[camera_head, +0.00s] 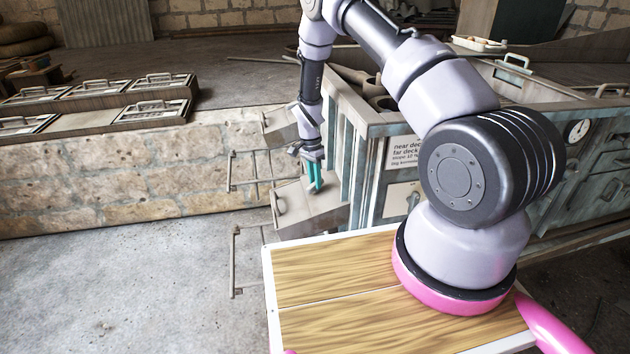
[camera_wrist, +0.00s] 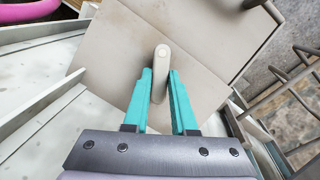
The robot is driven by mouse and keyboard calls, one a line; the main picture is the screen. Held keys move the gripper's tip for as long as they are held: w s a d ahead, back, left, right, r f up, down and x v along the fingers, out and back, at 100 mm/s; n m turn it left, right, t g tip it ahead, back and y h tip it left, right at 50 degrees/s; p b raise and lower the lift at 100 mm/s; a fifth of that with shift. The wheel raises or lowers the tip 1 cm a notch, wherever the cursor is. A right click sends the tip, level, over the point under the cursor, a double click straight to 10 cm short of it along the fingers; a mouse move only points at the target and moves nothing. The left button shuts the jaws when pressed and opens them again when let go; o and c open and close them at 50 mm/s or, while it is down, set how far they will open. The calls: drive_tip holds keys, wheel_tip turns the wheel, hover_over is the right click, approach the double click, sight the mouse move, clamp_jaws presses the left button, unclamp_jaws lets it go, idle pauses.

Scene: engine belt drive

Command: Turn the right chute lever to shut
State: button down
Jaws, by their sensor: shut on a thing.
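My gripper (camera_head: 315,188) reaches down over the nearer grey sloped chute (camera_head: 300,222) on the left side of the machine. In the wrist view the teal fingers (camera_wrist: 160,95) are shut on a pale, round-ended lever (camera_wrist: 162,52), which stands up from the flat grey chute surface (camera_wrist: 115,50). The lever's lower part is hidden between the fingers. In the head view the fingers hide the lever. I cannot tell its exact angle.
A second, similar chute (camera_head: 281,124) sits farther back. Thin metal rails (camera_head: 236,262) stand left of the chutes. A wood-topped surface (camera_head: 335,265) lies in front. A printed sign (camera_head: 404,153) and a round gauge (camera_head: 578,130) are on the machine. The floor at left (camera_head: 120,270) is clear.

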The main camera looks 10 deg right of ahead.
drive_tip(key=n, duration=0.3)
drive_tip(key=n+g+h, duration=0.1)
drive_tip(key=n, duration=0.2)
drive_tip(key=shift+w+a, duration=0.2)
drive_tip(key=n+h, duration=0.1)
drive_tip(key=n, duration=0.4)
drive_tip(key=shift+a+n, duration=0.1)
drive_tip(key=shift+n, duration=0.2)
idle(0.3)
drive_tip(key=c, duration=0.7)
unclamp_jaws()
drive_tip(key=v, duration=1)
drive_tip(key=shift+w+a+r, duration=0.25)
drive_tip(key=shift+w+a, duration=0.05)
drive_tip(key=shift+r, duration=0.1)
